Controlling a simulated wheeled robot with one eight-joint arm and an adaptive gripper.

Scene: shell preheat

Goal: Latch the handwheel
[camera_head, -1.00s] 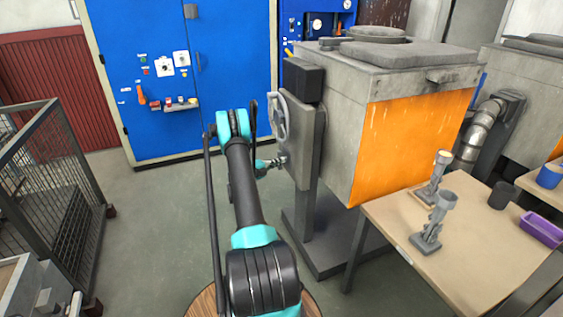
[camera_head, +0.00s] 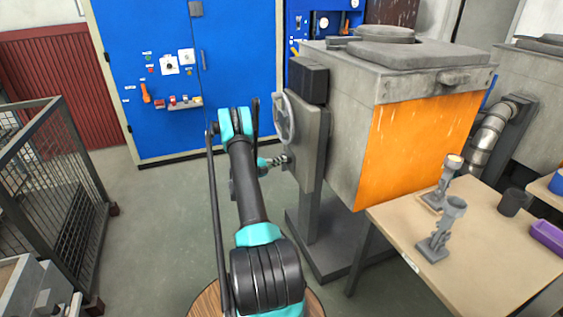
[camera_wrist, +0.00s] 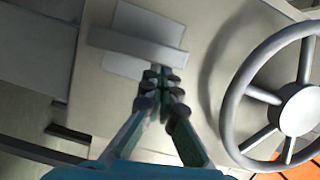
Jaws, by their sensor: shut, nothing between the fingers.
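The grey spoked handwheel (camera_head: 291,121) stands on the upright side panel of the furnace, seen nearly edge-on in the head view. In the wrist view its rim, spokes and pale hub (camera_wrist: 301,108) fill the right side. My gripper (camera_head: 286,160) is below the wheel, close to the panel. In the wrist view its fingertips (camera_wrist: 163,76) are together and empty, left of the wheel rim and apart from it. They lie by the lower right end of a grey bar (camera_wrist: 135,45) across a pale plate (camera_wrist: 118,68). I cannot tell whether they touch it.
The furnace with the orange face (camera_head: 415,140) stands right of my arm. A table (camera_head: 480,270) with grey castings (camera_head: 441,230) is at the right front. A wire cage (camera_head: 60,180) stands left, a blue cabinet (camera_head: 235,60) behind. Floor between cage and arm is clear.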

